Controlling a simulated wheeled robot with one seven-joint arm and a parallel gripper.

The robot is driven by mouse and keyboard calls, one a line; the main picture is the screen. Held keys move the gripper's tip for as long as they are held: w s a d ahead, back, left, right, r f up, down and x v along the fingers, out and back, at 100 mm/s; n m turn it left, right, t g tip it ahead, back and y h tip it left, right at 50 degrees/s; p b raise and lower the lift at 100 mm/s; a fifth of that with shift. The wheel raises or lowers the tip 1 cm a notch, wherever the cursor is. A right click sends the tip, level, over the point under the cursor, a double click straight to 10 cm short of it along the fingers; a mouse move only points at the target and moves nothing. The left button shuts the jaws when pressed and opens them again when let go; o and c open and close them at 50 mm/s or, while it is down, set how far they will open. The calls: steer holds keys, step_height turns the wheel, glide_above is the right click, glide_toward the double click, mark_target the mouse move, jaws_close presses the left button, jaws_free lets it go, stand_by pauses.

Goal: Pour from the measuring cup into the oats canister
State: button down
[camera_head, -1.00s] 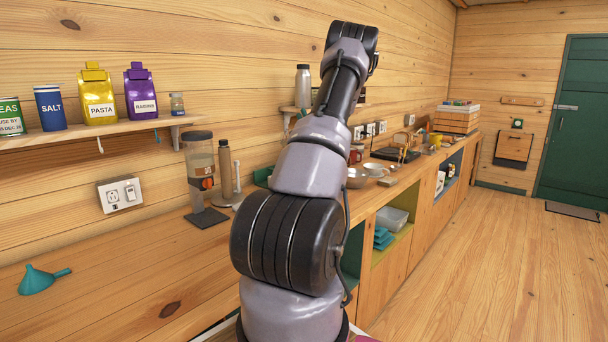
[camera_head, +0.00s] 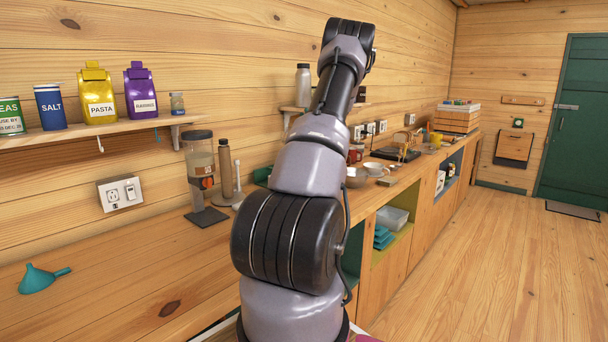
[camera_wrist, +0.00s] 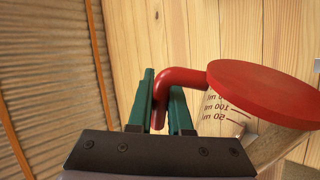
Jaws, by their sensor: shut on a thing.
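The measuring cup (camera_wrist: 232,112) is in the wrist view, with a red handle (camera_wrist: 184,77), a wide red disc at one end and ml marks on its clear wall. The marks read the wrong way round, and the cup looks tilted in this view. My gripper (camera_wrist: 161,98) has its green fingers shut on the red handle. I cannot clearly tell what is in the cup. In the head view my arm hides the gripper and cup. No canister labelled oats can be made out; a clear dispenser with a dark lid (camera_head: 199,140) stands on the counter.
A shelf (camera_head: 100,130) holds the salt can (camera_head: 50,107), pasta bag (camera_head: 97,95) and raisins bag (camera_head: 140,90). A brown bottle (camera_head: 225,170) stands beside the dispenser. A teal funnel (camera_head: 38,279) is at the left. Bowls and boxes fill the far counter; the floor at right is clear.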

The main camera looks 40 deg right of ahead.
steer(key=shift+d+f+m+g+h, duration=0.15)
steer(key=shift+d+m+g+h, duration=0.45)
steer(key=shift+m, duration=0.35)
steer(key=shift+d+f+m+g+h, duration=0.1)
steer(key=shift+d+m+g+h, duration=0.45)
steer(key=shift+m, duration=0.4)
steer(key=shift+a+r+n+t+y, duration=0.15)
steer(key=shift+a+n+t+y, duration=0.55)
steer(key=shift+n, duration=0.45)
steer(key=shift+a+r+n+t+y, duration=0.15)
steer(key=shift+a+n+t+y, duration=0.5)
steer(key=shift+n, duration=0.5)
